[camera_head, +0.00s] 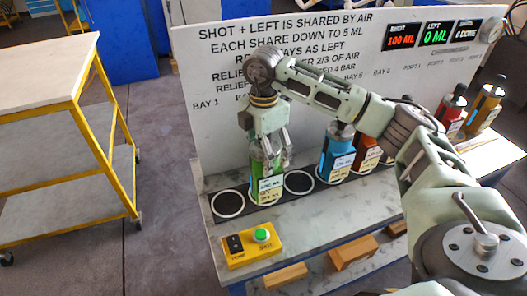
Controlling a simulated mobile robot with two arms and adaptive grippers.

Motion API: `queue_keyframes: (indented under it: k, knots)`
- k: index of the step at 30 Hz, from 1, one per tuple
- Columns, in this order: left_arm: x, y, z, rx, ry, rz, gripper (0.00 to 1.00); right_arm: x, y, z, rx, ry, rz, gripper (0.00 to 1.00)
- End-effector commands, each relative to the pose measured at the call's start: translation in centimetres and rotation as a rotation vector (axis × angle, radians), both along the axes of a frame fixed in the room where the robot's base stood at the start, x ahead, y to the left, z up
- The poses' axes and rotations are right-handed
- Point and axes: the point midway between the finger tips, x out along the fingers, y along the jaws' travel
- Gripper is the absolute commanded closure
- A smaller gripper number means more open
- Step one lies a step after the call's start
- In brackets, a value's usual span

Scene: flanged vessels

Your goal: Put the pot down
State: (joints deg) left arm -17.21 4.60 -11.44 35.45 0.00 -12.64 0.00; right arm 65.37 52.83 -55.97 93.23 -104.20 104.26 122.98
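A green pot (267,188) with pale labels is upright in the row of round bays on the bench, between two empty ringed bays. My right gripper (271,157) points down from above, with its fingers around the pot's top; it appears shut on it. The fingers hide the pot's neck and lid. The pot's base is at or very near the bench surface; I cannot tell whether it touches. My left gripper is not in view.
Empty bays (229,204) and (299,182) flank the pot. A blue pot (337,160) and an orange one (366,153) stand to the right. A yellow box with a green button (262,235) sits in front. A lettered panel (215,45) stands close behind.

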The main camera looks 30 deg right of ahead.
Motion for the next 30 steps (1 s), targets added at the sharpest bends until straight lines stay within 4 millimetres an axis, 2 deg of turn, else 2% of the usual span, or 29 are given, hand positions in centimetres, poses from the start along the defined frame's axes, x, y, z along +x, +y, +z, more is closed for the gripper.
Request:
queue_keyframes:
  k: [11,14,21,24,30]
  knots:
    - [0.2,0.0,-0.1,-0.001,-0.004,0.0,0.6,0.0,0.0,0.6,0.0,-0.001,0.0,0.22]
    - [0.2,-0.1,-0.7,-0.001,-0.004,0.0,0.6,0.1,0.0,1.8,0.001,-0.004,0.0,0.22]
    - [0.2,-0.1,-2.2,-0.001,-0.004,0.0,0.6,0.1,0.1,7.4,0.001,-0.007,0.001,0.22]
    - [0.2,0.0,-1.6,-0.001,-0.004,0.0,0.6,0.1,-0.1,9.3,-0.002,-0.004,-0.001,0.22]
    - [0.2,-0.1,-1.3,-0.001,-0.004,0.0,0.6,0.1,0.0,11.5,0.0,-0.002,0.0,0.22]
